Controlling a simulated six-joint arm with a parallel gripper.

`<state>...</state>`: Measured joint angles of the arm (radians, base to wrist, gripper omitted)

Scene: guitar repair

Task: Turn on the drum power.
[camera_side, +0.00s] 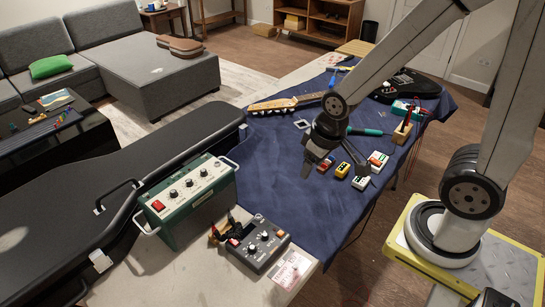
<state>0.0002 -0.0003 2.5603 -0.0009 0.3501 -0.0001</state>
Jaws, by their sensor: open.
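A green box (188,199) with a cream front panel stands at the table's near left edge. It has a red switch (158,205), several black knobs and metal handles at its ends. A smaller dark grey box (257,244) with pale knobs and a red button (234,242) lies to its right. I cannot read a label that tells which one is the drum unit. My gripper (308,172) points down above the blue cloth, up and right of both boxes and apart from them. It is open and seems empty. Its fingers are small and dark here.
A black guitar case (100,212) lies left of the green box. Several small pedals (343,169) sit on the blue cloth (270,170) just right of my gripper. A guitar headstock (274,105) lies behind it. The cloth between gripper and grey box is clear.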

